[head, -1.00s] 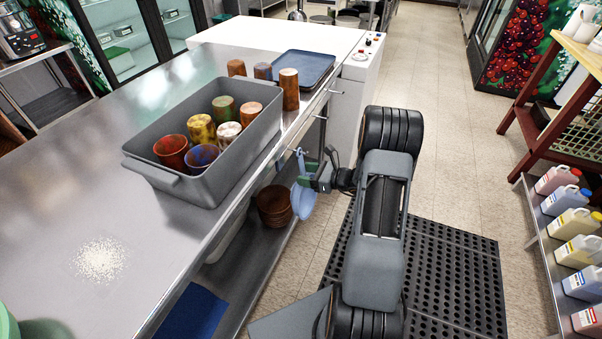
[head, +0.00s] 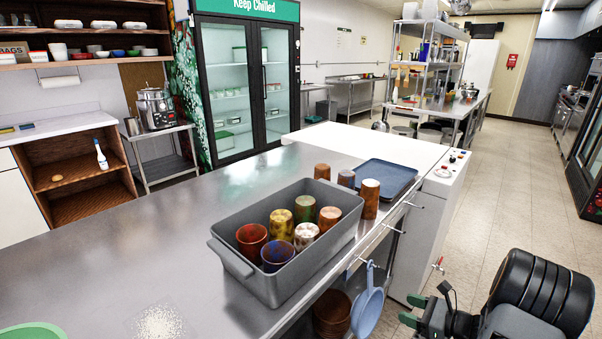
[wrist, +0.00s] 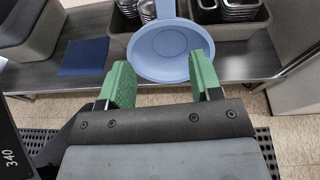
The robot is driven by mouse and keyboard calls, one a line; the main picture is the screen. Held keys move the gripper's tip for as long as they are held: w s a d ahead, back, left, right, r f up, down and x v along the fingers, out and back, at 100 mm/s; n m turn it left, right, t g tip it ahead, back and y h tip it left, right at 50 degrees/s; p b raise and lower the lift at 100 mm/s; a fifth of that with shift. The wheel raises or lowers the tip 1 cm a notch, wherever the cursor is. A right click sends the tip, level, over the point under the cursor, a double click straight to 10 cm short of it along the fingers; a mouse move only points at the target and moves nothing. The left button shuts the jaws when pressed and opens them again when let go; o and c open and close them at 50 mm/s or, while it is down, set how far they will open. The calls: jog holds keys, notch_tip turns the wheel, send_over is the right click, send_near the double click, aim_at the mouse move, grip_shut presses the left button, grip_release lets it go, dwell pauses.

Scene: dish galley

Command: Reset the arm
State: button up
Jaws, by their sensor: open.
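My gripper (head: 412,310) is at the lower right of the head view, to the right of the counter's front side. Its green fingers (wrist: 162,80) are spread apart in the wrist view, with nothing held between them. A light blue round pan or strainer (head: 368,303) hangs from a hook on the counter's side, just left of my gripper. It also shows in the wrist view (wrist: 171,54), beyond the fingertips and apart from them. Much of my arm lies outside the head view.
A grey tub (head: 253,286) with several cups stands on the steel counter (head: 130,240). More cups and a blue tray (head: 388,174) are behind it. A white machine (head: 440,205) stands at the counter's end. The tiled floor (head: 495,190) at right is clear.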

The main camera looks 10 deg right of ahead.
jog(key=s+a+r+n+g+h+p, duration=0.35)
jog(key=s+a+r+n+g, duration=0.25)
jog(key=s+a+n+g, duration=0.45)
jog(key=s+a+r+n+t+h+p, duration=0.1)
jog(key=a+r+n+h+p, duration=0.2)
jog(key=r+n, duration=0.5)
jog(key=a+r+n+t+h+p, duration=0.2)
jog(key=a+r+n+h+p, duration=0.2)
jog(key=r, duration=1.1)
jog(key=a+n+p, duration=0.1)
jog(key=n+p, duration=0.2)
jog(key=n, duration=0.1)
jog(key=shift+s+a+r+p, duration=0.25)
jog(key=shift+s+p, duration=0.05)
jog(key=shift+s, duration=0.1)
